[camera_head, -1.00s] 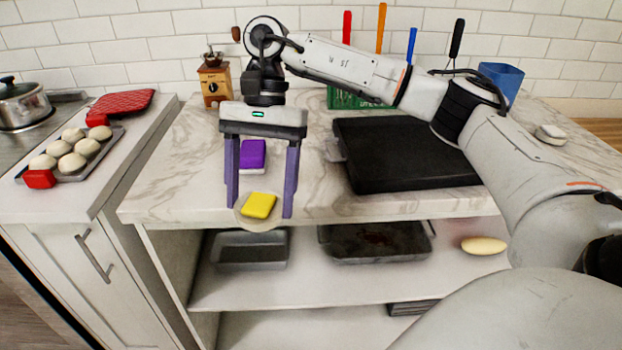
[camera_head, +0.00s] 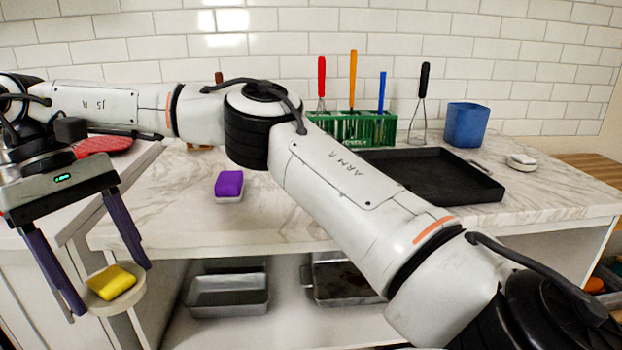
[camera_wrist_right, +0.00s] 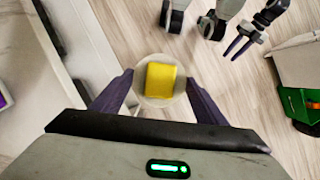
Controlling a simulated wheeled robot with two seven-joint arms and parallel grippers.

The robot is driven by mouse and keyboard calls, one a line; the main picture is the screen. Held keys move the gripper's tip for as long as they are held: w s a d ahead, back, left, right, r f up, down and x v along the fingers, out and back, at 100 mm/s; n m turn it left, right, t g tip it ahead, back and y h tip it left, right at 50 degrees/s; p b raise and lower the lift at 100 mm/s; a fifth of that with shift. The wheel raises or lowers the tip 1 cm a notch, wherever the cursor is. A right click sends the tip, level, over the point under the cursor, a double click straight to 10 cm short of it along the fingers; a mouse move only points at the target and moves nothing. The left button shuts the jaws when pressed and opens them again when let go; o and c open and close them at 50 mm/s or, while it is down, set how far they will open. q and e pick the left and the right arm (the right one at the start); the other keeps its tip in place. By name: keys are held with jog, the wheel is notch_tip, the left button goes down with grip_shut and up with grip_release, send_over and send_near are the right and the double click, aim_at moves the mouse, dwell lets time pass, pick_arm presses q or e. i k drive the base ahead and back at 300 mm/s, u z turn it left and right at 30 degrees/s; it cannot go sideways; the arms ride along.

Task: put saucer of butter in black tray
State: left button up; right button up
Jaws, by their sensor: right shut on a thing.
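The yellow butter (camera_head: 111,282) lies on the pale round saucer (camera_head: 128,301). My right gripper (camera_head: 110,290) is shut on the saucer, with one purple finger at each side. It holds the saucer in the air, left of the counter's front corner. The wrist view also shows the butter (camera_wrist_right: 160,80) on the saucer (camera_wrist_right: 160,102) between the fingers, above the wooden floor. The black tray (camera_head: 430,178) lies on the counter at the right, empty where it shows. My left gripper (camera_wrist_right: 239,48) appears small in the wrist view, its fingers apart and empty.
A purple block (camera_head: 229,183) on a white base sits on the marble counter (camera_head: 300,215). A green rack (camera_head: 360,128) of utensils and a blue cup (camera_head: 466,124) stand behind the tray. Metal pans (camera_head: 228,292) sit on the shelf below. My right arm crosses the view.

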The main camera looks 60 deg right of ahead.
aim_at(404, 174)
jog(key=u, duration=1.25)
jog(key=k, duration=1.25)
jog(key=z, duration=1.6)
